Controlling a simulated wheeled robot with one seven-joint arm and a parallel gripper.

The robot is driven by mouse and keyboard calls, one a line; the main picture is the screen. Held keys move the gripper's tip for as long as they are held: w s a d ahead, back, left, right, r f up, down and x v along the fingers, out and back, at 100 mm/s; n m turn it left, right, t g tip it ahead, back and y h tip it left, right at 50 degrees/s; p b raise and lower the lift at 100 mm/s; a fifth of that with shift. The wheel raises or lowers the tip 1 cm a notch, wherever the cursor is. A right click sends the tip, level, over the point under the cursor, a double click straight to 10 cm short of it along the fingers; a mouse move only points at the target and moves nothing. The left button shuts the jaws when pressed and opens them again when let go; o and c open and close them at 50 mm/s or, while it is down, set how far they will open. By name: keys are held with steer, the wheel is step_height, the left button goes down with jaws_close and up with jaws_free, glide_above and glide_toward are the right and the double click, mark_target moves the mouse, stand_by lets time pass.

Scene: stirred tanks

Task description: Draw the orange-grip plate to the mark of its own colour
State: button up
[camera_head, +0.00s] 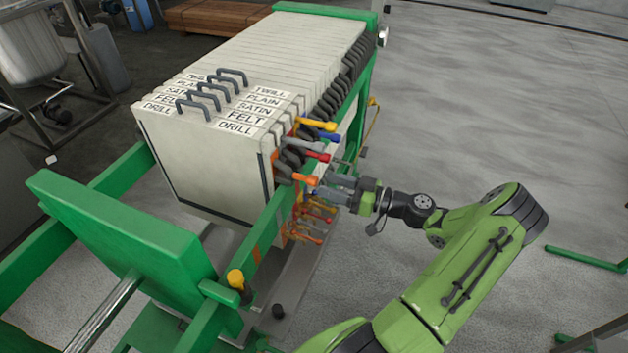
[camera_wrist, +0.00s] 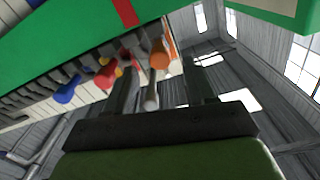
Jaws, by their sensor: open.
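The orange grip (camera_head: 305,179) sticks out from the side of the plate pack, low by the front plate (camera_head: 200,165), whose top label reads DRILL. It also shows in the wrist view (camera_wrist: 160,54), in the gap between my fingers. My gripper (camera_head: 332,187) is open beside this grip, its fingers pointing at the pack. In the wrist view the fingers (camera_wrist: 163,75) stand apart on either side, with a pale rod end between them. I cannot tell whether a finger touches the grip. An orange mark (camera_head: 256,255) lies on the green side rail, nearer the front end than the plates.
Red (camera_head: 322,158), blue (camera_head: 332,138) and yellow (camera_head: 322,125) grips sit close behind the orange one. Several orange-red valve handles (camera_head: 312,220) hang below the rail. A yellow-topped knob (camera_head: 236,279) stands by the green end block (camera_head: 125,235).

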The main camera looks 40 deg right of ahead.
mark_target(317, 182)
steer(key=x, duration=0.5)
steer(key=shift+w, duration=0.1)
steer(key=shift+c, duration=0.3)
jaws_close()
